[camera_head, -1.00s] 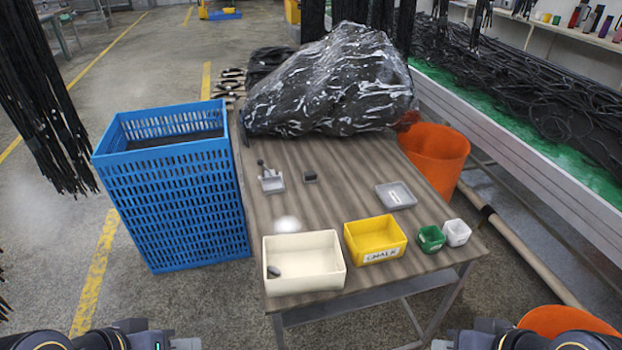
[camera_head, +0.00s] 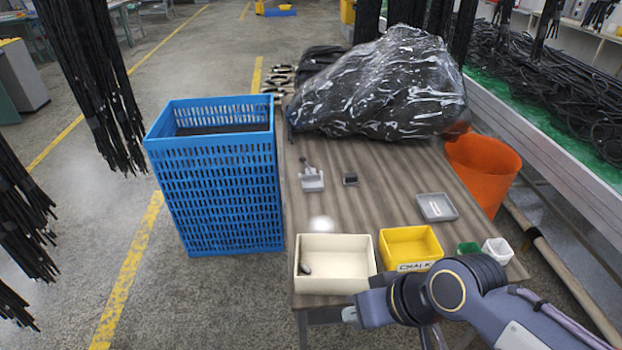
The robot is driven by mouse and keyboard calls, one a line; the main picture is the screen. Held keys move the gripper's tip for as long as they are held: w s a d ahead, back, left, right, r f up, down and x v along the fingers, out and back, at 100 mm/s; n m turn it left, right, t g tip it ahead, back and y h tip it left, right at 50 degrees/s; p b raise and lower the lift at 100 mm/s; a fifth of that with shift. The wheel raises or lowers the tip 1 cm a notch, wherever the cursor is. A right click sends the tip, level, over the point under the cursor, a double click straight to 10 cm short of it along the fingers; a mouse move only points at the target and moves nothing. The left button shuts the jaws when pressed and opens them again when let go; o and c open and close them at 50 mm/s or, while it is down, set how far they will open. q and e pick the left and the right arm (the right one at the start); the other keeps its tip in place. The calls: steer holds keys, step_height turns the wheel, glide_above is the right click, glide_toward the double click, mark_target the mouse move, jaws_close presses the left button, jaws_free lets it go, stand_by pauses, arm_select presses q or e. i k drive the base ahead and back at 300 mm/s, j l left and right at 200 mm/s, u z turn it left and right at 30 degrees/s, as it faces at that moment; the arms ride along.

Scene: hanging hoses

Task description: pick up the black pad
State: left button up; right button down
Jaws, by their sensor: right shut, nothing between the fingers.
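A small black pad (camera_head: 350,180) lies on the brown striped table (camera_head: 385,185), right of a small grey holder (camera_head: 312,182). My right arm comes in from the lower right. Its gripper (camera_head: 350,314) is shut and empty at the table's front edge, by the front right corner of the cream bin (camera_head: 336,284). It is well apart from the pad. A small dark piece (camera_head: 304,268) lies inside the cream bin. My left gripper is out of view.
A yellow chalk box (camera_head: 410,262), a green cup (camera_head: 468,248), a white cup (camera_head: 497,250) and a grey tray (camera_head: 437,207) are on the table. A plastic-covered heap (camera_head: 385,85) fills its back. A blue crate (camera_head: 222,190) stands left, an orange bucket (camera_head: 482,170) right.

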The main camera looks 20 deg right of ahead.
mark_target(350, 179)
steer(key=i+j+u, duration=0.15)
steer(key=j, duration=0.25)
steer(key=i+j+u, duration=0.1)
steer(key=j, duration=0.3)
steer(key=i+j+u, duration=0.15)
steer(key=i+j, duration=0.15)
steer(key=i+j+z, duration=0.2)
steer(key=i+z, duration=0.15)
steer(key=i, duration=0.2)
steer(key=i+j+z, duration=0.35)
steer(key=i, duration=0.15)
steer(key=i+l+z, duration=0.1)
steer(key=z, duration=0.35)
steer(key=i+z, duration=0.3)
steer(key=z, duration=0.15)
steer(key=i+j+z, duration=0.1)
steer(key=z, duration=0.35)
steer(key=i+j+z, duration=0.15)
steer(key=z, duration=0.35)
steer(key=i+j+z, duration=0.25)
steer(key=z, duration=0.2)
steer(key=i+z, duration=0.15)
steer(key=z, duration=0.25)
steer(key=i+z, duration=0.15)
steer(key=z, duration=0.25)
steer(key=i+j+z, duration=0.15)
steer(key=z, duration=0.3)
steer(key=i+j+z, duration=0.1)
steer(key=z, duration=0.3)
